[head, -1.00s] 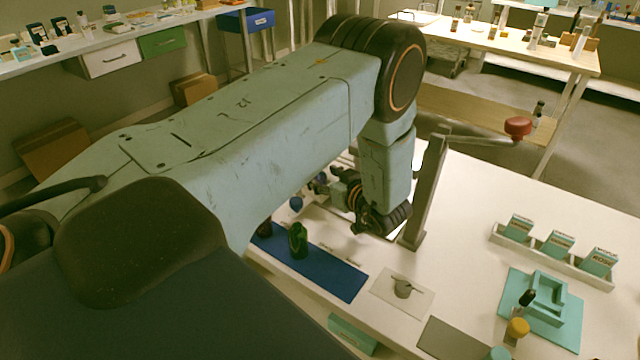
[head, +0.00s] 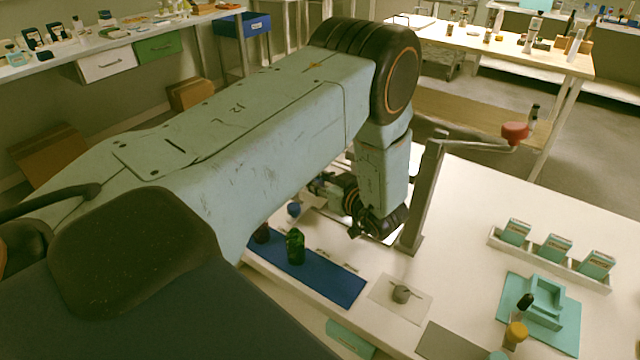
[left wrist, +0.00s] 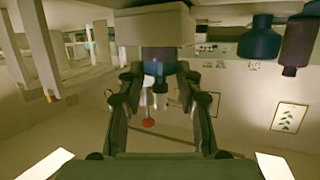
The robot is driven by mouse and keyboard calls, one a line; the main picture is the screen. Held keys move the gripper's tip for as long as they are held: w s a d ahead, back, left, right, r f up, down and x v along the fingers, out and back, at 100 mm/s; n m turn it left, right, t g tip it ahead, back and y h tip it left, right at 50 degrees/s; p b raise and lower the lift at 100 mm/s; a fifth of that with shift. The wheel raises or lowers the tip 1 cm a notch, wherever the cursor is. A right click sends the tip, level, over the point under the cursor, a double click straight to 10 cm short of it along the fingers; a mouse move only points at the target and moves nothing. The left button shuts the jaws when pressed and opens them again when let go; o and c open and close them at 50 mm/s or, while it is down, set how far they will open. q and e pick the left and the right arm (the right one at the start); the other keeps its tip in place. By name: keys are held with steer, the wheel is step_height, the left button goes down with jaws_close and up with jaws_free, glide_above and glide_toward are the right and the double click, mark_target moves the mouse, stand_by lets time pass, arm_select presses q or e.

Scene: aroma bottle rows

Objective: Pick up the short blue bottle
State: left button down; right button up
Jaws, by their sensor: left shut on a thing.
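The short blue bottle (left wrist: 158,62) is between the two fingers of my left gripper (left wrist: 160,82) in the left wrist view, where the scene looks upside down. The fingers are closed on its sides. In the head view a small blue part (head: 293,209) shows beside my left gripper (head: 322,190), just beyond the blue mat. My forearm hides much of this area, so I cannot tell whether the bottle is clear of its support. My right gripper is not in view.
A green bottle (head: 296,247) and a dark bottle (head: 261,233) stand on the blue mat (head: 335,284) close by. A grey post (head: 425,195) stands right of my wrist. A rack with boxes (head: 553,262) and a teal tray (head: 565,325) lie further right.

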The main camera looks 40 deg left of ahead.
mark_target(318, 168)
arm_select(q)
steer(key=shift+r, duration=0.85)
steer(key=shift+r+p, duration=0.3)
steer(key=shift+r, duration=0.6)
steer(key=s+d+p, duration=0.2)
steer(key=d+p, duration=0.3)
steer(key=d, duration=0.3)
steer(key=s+d+p, duration=0.3)
steer(key=d+p, duration=0.3)
steer(key=d, duration=0.3)
steer(key=shift+f, duration=0.15)
